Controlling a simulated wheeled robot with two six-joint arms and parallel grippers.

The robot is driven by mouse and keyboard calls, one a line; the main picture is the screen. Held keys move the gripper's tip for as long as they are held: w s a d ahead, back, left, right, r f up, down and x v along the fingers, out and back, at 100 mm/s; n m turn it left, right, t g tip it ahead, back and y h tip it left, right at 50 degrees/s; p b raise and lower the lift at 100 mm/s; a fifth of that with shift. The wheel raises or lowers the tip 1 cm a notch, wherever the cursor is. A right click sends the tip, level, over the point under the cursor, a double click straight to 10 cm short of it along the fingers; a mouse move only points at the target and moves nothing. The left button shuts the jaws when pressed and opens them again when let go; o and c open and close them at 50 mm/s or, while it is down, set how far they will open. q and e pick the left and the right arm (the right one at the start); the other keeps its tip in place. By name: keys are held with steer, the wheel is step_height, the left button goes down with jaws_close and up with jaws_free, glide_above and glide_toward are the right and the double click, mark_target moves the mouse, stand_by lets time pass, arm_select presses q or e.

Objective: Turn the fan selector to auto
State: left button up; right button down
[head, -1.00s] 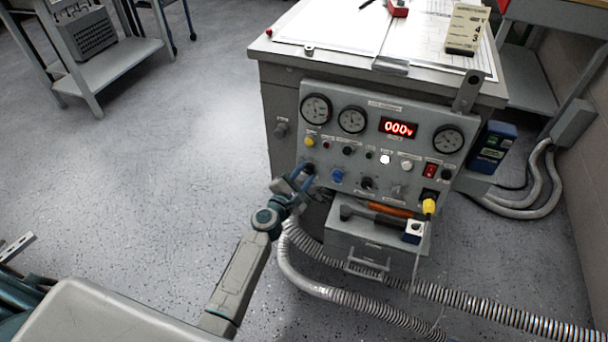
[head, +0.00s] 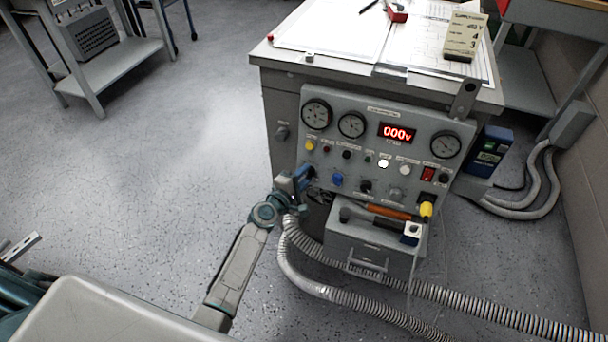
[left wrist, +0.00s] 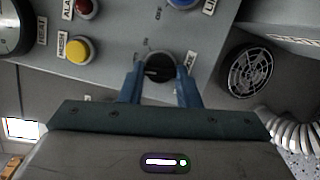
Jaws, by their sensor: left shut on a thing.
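The control panel (head: 372,150) is the front of a grey cabinet in the head view. My left gripper (head: 305,174) reaches its lower left corner. In the left wrist view, my left gripper (left wrist: 158,72) is shut on a black rotary knob (left wrist: 157,70), one blue finger on each side. The knob has a light pointer mark and small lettering around it. The lettering is too small to read surely, so I cannot tell its setting. In the head view the knob is hidden by the gripper. My right gripper is not in view.
A yellow button (left wrist: 78,48) and a blue knob (left wrist: 183,3) are close to the gripper. A round vent (left wrist: 250,73) is on the right in the wrist view.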

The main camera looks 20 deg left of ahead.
arm_select(q)
steer(key=shift+m+p, duration=0.3)
steer(key=shift+m, duration=0.8)
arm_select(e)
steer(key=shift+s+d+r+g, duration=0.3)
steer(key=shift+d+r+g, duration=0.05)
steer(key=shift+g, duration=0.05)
arm_select(q)
steer(key=shift+g, duration=0.3)
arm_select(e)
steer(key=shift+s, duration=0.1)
arm_select(q)
steer(key=o, duration=1)
steer(key=shift+c, duration=0.2)
steer(key=v, duration=1.1)
steer(key=shift+p, duration=0.45)
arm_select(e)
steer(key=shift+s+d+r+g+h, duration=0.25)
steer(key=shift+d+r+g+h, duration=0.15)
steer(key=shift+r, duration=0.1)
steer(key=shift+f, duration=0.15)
